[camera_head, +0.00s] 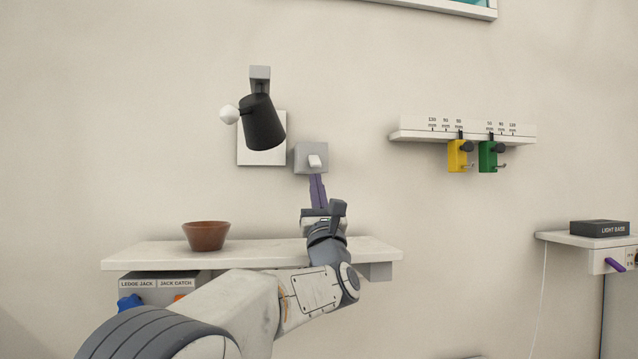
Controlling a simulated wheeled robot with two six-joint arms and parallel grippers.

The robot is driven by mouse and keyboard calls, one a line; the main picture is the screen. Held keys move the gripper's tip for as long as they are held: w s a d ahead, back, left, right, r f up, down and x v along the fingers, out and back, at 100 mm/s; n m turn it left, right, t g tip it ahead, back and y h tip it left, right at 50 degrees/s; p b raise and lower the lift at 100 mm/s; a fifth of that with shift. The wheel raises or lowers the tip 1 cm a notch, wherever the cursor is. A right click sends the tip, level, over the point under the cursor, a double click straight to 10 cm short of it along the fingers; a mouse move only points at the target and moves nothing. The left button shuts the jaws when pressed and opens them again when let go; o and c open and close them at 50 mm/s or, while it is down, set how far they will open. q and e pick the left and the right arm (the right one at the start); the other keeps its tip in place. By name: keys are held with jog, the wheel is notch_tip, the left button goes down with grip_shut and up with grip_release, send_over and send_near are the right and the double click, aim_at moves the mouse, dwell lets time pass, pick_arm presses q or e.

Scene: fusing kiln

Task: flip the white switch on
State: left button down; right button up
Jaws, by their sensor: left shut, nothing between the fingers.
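The white switch (315,161) is a small rocker on a grey square box (301,153) on the wall, just right of a black lamp-like fixture. My left gripper (317,178) is shut and empty, its purple fingers pointing up. The fingertips are just below the switch in the picture, over the lower edge of the grey box. I cannot tell whether they touch it. My right gripper is not in view.
A black fixture (263,123) on a white plate hangs left of the switch. A white shelf (150,254) with a brown bowl (206,236) runs below. A rail (405,134) holds yellow (457,158) and green (487,157) blocks at right. The wall between is bare.

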pick_arm(q)
jog(key=shift+w+a+r+p, duration=0.1)
jog(key=shift+w+r+p, duration=0.2)
jog(key=shift+w+r, duration=0.2)
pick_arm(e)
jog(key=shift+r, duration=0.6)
pick_arm(q)
jog(key=shift+s, duration=0.1)
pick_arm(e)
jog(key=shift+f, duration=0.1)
pick_arm(q)
jog(key=shift+s+r+g+b, duration=0.25)
jog(key=shift+r+g+b, duration=0.05)
jog(key=shift+g, duration=0.5)
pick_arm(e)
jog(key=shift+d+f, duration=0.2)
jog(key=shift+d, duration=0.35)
